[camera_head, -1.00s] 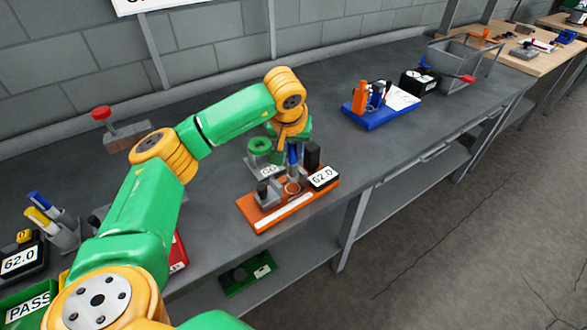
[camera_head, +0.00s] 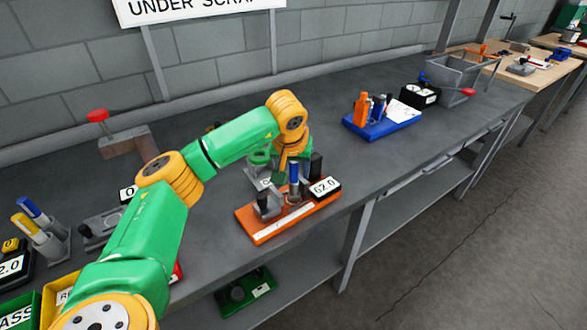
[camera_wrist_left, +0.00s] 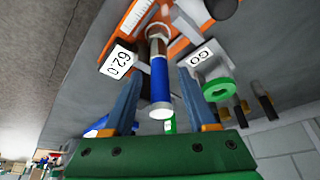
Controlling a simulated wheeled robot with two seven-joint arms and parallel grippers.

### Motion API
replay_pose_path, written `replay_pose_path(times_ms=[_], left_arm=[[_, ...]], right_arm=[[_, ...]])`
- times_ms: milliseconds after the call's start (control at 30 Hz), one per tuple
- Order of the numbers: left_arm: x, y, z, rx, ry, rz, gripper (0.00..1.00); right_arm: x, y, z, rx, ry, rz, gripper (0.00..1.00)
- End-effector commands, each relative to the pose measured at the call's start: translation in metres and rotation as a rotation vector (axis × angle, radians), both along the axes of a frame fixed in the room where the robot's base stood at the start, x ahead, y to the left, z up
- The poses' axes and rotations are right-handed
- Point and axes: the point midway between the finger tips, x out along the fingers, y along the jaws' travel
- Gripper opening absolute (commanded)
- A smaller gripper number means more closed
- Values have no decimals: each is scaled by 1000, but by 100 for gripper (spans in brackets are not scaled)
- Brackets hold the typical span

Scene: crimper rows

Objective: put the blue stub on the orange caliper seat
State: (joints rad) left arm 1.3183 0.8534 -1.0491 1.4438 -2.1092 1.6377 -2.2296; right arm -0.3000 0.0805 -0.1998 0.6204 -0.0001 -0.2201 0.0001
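The blue stub (camera_head: 294,173) stands upright on the orange caliper seat (camera_head: 258,236), a fixture with a white strip and a 62.0 readout (camera_head: 325,187). In the left wrist view, the stub (camera_wrist_left: 160,80) has a blue shaft and a metal lower part, which appears to sit in the round holder of the orange base (camera_wrist_left: 178,47). My left gripper (camera_wrist_left: 160,102) is open, with a finger on each side of the stub and visible gaps between. In the head view its fingers are mostly hidden behind the arm. My right gripper is not in view.
A grey stand with a green ring (camera_wrist_left: 218,90) is close beside the left gripper. A dark block (camera_head: 316,165) rises beside the stub. A blue tray (camera_head: 382,130) with upright items is further right. The bench between the two is clear.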

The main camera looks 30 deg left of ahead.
Motion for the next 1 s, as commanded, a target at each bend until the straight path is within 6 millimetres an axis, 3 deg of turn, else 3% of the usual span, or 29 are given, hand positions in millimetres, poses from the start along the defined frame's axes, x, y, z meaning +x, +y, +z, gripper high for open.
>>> replay_pose_path(times_ms=[167, 500, 600, 1000], left_arm=[[-4, -3, 17, -2, -5, -1, 57], [-33, -17, 95, 0, -6, -1, 57], [-38, -20, 108, 0, -3, 0, 57], [-41, -21, 113, 0, 0, 0, 57]], right_arm=[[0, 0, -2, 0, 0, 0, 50], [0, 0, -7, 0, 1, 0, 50], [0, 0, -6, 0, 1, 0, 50], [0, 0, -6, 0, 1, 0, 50]])
